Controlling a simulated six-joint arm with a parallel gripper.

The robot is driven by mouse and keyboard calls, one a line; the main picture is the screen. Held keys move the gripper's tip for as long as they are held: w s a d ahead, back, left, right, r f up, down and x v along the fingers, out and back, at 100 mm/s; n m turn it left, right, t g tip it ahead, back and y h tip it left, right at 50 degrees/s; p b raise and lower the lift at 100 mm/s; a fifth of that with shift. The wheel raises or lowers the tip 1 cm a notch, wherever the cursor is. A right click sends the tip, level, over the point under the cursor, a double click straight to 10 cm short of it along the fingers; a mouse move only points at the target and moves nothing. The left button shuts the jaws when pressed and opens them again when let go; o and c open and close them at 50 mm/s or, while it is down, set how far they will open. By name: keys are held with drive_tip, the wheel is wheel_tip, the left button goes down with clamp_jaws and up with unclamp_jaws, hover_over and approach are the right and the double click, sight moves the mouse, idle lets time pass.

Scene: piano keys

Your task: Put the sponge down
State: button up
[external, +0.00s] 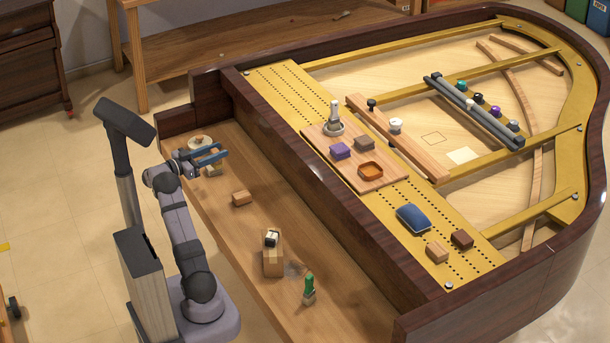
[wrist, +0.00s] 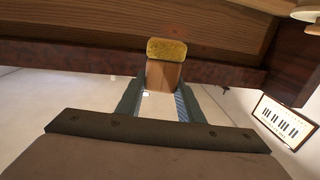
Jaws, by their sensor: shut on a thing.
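The sponge (wrist: 166,49) shows in the wrist view as a yellow pad on a plain wooden block (wrist: 163,75). My gripper (wrist: 162,88) has a finger on each side of the wooden block and is shut on it, with the yellow pad beyond the fingertips. In the external view my gripper (external: 218,154) is over the left end of the wooden ledge (external: 275,225). The sponge (external: 214,170) shows small and partly hidden below the fingers. I cannot tell whether it touches the ledge.
A pale round object (external: 200,141) is just behind my gripper. A wooden board (external: 352,171) with several objects lies on the gold frame.

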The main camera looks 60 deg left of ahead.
wheel_tip(320, 180, up, 5)
drive_tip(key=w+d+p, duration=0.2)
drive_tip(key=w+d+f+m+h+p, duration=0.1)
drive_tip(key=w+d+h+p, duration=0.2)
drive_tip(key=d, duration=0.8)
drive_tip(key=s+d+f+y+p, duration=0.15)
drive_tip(key=d+f, duration=0.35)
drive_tip(key=d, duration=0.6)
drive_tip(key=shift+s+a+f+b, duration=0.15)
drive_tip(key=shift+f+b, duration=0.4)
drive_tip(key=shift+f, duration=2.05)
drive_tip(key=shift+s+a+f+b, duration=0.15)
drive_tip(key=shift+f+b, duration=0.35)
drive_tip(key=shift+f, duration=2.05)
drive_tip(key=shift+f, duration=0.1)
drive_tip(key=shift+f, duration=0.1)
drive_tip(key=o, duration=1.1)
drive_tip(key=shift+c, duration=0.2)
